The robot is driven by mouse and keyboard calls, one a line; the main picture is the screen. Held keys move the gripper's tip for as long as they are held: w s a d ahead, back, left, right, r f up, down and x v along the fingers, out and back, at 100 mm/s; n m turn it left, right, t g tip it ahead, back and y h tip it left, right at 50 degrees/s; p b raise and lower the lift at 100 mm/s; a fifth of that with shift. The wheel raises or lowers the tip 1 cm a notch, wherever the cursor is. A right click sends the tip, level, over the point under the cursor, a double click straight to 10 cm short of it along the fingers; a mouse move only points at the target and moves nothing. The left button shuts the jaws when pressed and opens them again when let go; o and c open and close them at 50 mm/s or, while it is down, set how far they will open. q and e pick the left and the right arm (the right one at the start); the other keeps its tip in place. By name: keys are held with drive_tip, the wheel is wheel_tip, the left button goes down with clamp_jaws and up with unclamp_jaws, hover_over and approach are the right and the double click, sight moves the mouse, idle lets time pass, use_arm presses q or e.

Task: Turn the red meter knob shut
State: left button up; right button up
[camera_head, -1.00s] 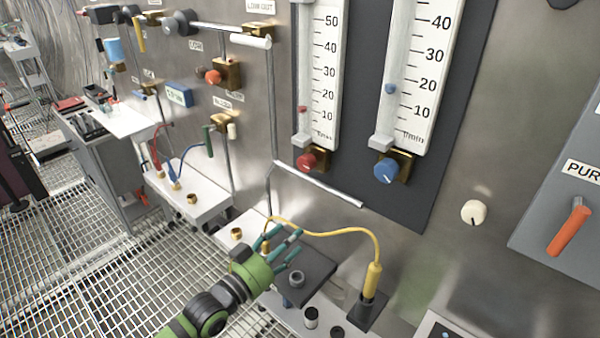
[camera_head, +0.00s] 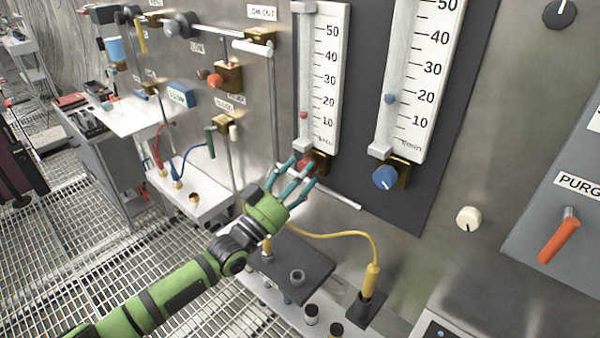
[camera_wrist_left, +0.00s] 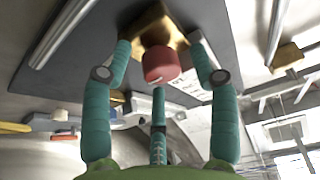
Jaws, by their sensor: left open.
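The red meter knob (camera_head: 307,166) sits on a brass block below the left flow meter (camera_head: 318,80). My left gripper (camera_head: 295,178), with teal fingers and a green body, is open right in front of it. In the head view the fingers partly cover the knob. In the left wrist view the red knob (camera_wrist_left: 160,65) lies between the spread fingers (camera_wrist_left: 160,85), toward their tips; I cannot tell whether any finger touches it. My right gripper is not in view.
The blue knob (camera_head: 385,177) under the right meter is close on the right. A bare metal rail (camera_head: 335,194) runs just below the red knob. A yellow cable (camera_head: 340,234) arches to a yellow plug (camera_head: 371,280) lower down. A dark plate (camera_head: 300,262) is below the gripper.

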use_arm(q)
drive_tip(key=shift+s, duration=0.1)
drive_tip(key=c, duration=1.1)
